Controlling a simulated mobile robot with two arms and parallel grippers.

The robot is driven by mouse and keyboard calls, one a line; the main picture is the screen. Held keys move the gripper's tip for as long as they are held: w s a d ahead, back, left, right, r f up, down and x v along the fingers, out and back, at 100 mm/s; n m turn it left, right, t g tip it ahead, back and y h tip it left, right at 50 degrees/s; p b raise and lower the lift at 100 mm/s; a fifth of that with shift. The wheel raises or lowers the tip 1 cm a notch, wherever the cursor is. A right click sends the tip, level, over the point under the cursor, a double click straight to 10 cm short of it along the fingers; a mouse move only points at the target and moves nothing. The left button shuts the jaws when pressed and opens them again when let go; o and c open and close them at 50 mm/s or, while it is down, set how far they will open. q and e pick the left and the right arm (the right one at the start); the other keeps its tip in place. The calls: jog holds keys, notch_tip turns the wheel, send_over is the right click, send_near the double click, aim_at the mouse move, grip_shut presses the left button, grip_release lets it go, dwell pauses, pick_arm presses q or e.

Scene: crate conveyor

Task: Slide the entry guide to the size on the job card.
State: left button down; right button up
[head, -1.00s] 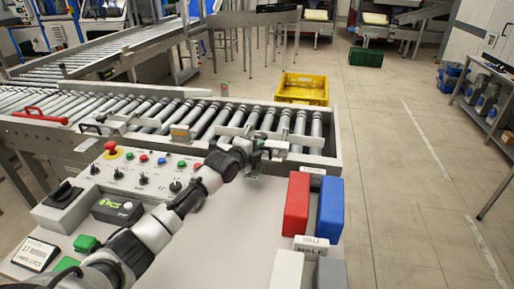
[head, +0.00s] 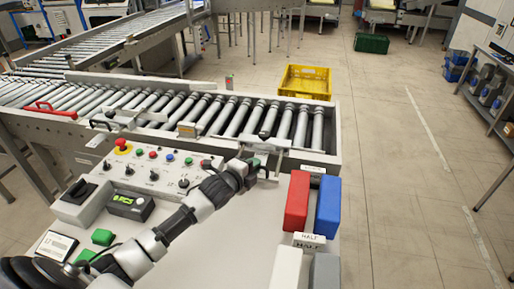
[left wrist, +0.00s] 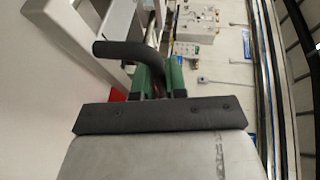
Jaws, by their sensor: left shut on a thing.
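The entry guide (head: 268,143) is a pale metal bar at the near right end of the roller conveyor, by the near rail. My left gripper (head: 262,167) is just on the near side of it, over the panel edge. In the left wrist view, its green fingers (left wrist: 158,78) are shut around a black bent handle (left wrist: 118,49). The handle's join to the guide is hidden. A white card (head: 57,246) with dark print lies at the panel's lower left; its print is too small to read surely. My right gripper is not in view.
The control panel (head: 225,240) carries a red emergency button (head: 122,144), knobs and green blocks. A yellow crate (head: 305,82) is on the floor beyond.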

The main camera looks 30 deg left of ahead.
pick_arm(q)
jog(key=shift+s+d, duration=0.1)
jog(key=shift+s, duration=0.2)
jog(key=shift+f, duration=0.25)
jog(key=c, duration=1.2)
grip_release()
jog(key=shift+s+r, duration=0.1)
jog(key=shift+r, duration=0.15)
jog(key=shift+s, duration=0.15)
jog(key=b+v, duration=0.2)
jog(key=v, duration=0.8)
jog(key=shift+s, duration=0.35)
